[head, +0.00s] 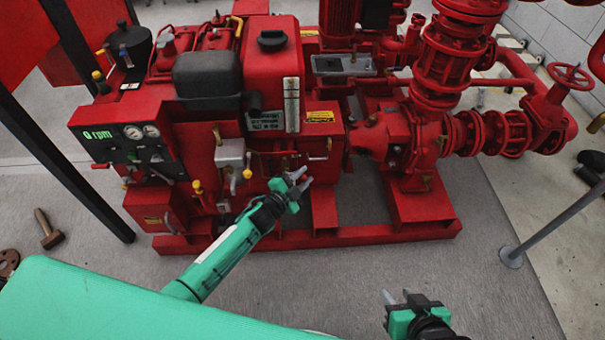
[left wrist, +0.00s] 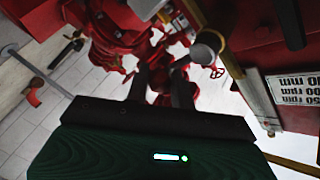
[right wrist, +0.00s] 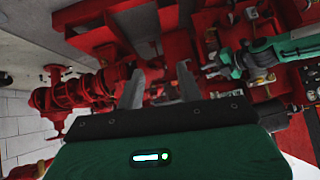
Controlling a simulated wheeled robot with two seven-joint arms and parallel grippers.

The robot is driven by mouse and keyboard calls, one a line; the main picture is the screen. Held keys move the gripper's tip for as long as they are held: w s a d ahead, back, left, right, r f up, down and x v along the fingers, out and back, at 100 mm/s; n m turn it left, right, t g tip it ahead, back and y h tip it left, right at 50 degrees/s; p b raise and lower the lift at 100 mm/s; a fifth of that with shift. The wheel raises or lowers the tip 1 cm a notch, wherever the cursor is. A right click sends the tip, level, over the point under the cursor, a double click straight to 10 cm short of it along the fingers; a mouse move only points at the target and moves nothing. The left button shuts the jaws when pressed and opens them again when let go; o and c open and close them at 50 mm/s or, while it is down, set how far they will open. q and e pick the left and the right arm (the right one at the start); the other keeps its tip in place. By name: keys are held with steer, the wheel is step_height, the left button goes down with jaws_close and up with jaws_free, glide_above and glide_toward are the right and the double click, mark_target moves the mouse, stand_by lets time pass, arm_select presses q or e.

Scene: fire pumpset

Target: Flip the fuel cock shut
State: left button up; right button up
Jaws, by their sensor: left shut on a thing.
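The fuel cock is a small fitting with a lever (head: 284,163) on the front of the red engine, below the fuel tank. It is small in the head view and partly hidden by my left gripper (head: 298,181). In the left wrist view a grey round-ended piece (left wrist: 205,50), which looks like part of the cock, lies at the right fingertip of the left gripper (left wrist: 162,75). That gripper is shut on the cock's lever; the exact contact is dark. My right gripper (head: 399,296) is open and empty, low at the front; its parted fingers show in the right wrist view (right wrist: 158,85).
The red engine (head: 215,130) carries a control panel (head: 125,145) at left and a fuel tank (head: 273,60) above. Red pump pipework (head: 445,70) stands to the right. A grey post (head: 550,222) stands at far right.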

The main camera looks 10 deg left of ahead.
arm_select(q)
steer(key=shift+f+m+g+y+p, duration=0.4)
steer(key=shift+m+g+p, duration=0.1)
steer(key=shift+p, duration=0.65)
steer(key=shift+f, duration=0.1)
arm_select(e)
steer(key=s+d+r+g+h, duration=0.1)
steer(key=s+d+g+h, duration=0.1)
steer(key=s+d+g, duration=0.2)
steer(key=shift+d+r+m, duration=0.3)
steer(key=shift+d+m, duration=0.1)
steer(key=shift+d, duration=0.55)
steer(key=shift+s, duration=0.1)
arm_select(q)
steer(key=o, duration=0.9)
steer(key=shift+o, duration=0.2)
steer(key=shift+s, duration=0.1)
